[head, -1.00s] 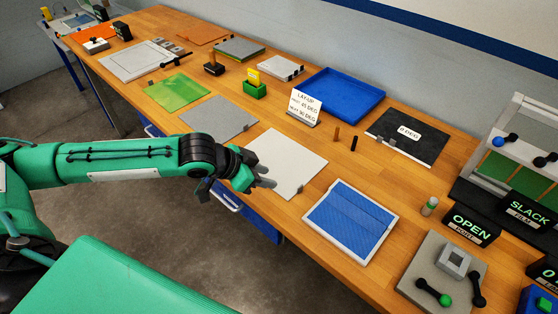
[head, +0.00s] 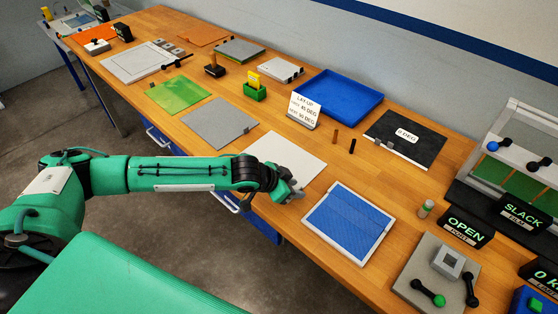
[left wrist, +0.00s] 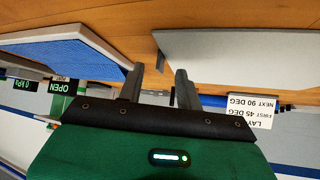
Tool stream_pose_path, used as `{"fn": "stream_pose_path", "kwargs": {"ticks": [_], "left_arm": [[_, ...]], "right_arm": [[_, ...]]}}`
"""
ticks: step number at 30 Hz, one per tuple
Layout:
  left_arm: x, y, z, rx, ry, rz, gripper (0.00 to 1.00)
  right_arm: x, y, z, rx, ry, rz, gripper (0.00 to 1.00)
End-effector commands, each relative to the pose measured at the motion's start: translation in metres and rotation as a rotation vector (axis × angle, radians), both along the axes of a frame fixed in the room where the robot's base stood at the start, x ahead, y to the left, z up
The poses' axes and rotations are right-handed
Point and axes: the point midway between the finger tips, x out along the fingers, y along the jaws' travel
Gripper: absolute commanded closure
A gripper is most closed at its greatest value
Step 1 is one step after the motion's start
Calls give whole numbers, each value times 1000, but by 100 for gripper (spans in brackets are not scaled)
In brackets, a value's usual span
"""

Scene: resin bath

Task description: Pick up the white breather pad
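The white breather pad (head: 287,153) lies flat on the wooden bench, left of the blue sheet in its pale frame. It also shows in the left wrist view (left wrist: 235,55), with a small dark tab (left wrist: 160,61) on its edge. My left gripper (head: 296,190) is at the pad's near right corner, by the tab, which it hides in the head view. In the left wrist view its two fingers (left wrist: 160,85) stand apart with the tab in line with the gap. I cannot tell whether they touch it. My right gripper is not in view.
The framed blue sheet (head: 349,222) lies close to the right of my left gripper. A grey sheet (head: 218,122) lies left of the pad. The lay-up sign (head: 304,109) and two small pegs stand behind it. A blue tray (head: 341,96) is farther back.

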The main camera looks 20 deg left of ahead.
Motion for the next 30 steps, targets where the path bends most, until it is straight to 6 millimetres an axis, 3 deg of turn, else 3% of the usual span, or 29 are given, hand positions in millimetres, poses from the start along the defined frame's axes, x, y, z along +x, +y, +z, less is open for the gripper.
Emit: {"fn": "stream_pose_path", "kwargs": {"ticks": [11,17,30], "left_arm": [[6,-6,-9,0,-1,-1,65],[6,-6,-9,0,-1,-1,100],[6,-6,-9,0,-1,-1,100]], "right_arm": [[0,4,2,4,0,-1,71],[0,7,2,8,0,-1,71],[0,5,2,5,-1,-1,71]]}}
